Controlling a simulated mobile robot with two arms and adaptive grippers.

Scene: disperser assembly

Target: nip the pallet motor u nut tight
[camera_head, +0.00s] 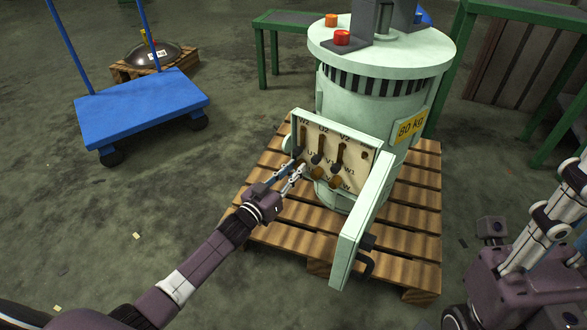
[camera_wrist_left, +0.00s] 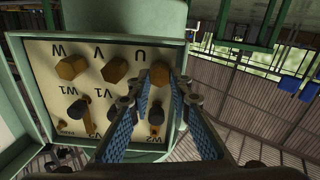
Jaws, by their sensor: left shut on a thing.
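The pallet motor (camera_head: 370,120) is a pale green drum standing upright on a wooden pallet. Its open terminal box (camera_head: 356,166) shows a cream board with rows of labelled terminals. In the left wrist view the board is upside down, with brass hex nuts at W (camera_wrist_left: 71,67), V (camera_wrist_left: 115,69) and U (camera_wrist_left: 160,73). My left gripper (camera_head: 299,168) reaches the lower left of the board; its fingertips (camera_wrist_left: 160,82) are shut on the U nut, one on each side. The fingers hide part of the terminals beyond. My right gripper does not show.
The box's open cover (camera_head: 362,222) stands out on the right side of the board. The wooden pallet (camera_head: 411,218) lies under the motor. A blue trolley (camera_head: 141,108) stands at left, and green-framed tables (camera_head: 290,20) are behind. The floor at front left is mostly clear.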

